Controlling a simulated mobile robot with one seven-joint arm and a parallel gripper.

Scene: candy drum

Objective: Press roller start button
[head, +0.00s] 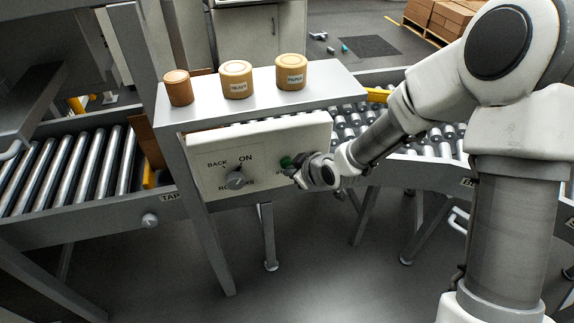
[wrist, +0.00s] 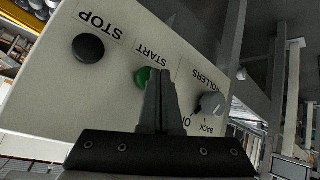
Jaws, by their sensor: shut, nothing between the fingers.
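The control panel (head: 213,180) is a pale box hung under a grey shelf. In the wrist view its face (wrist: 115,110) carries a black button under STOP, a green button under START and a grey knob under ROLLERS. The green start button (head: 286,162) also shows in the head view (wrist: 143,76), partly hidden by my gripper. My gripper (head: 292,172) is shut and empty, its fingertips (wrist: 160,72) at the green button's edge; I cannot tell whether they touch it. The black stop button (wrist: 88,48) is beside it. The roller knob (head: 235,180) has its pointer toward ON.
Three round tubs stand on the shelf: a brown one (head: 178,87), one marked HEAVY (head: 236,80) and one marked PAPER (head: 291,72). Roller conveyors (head: 75,165) run left and right of the panel. Floor in front of the panel is clear.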

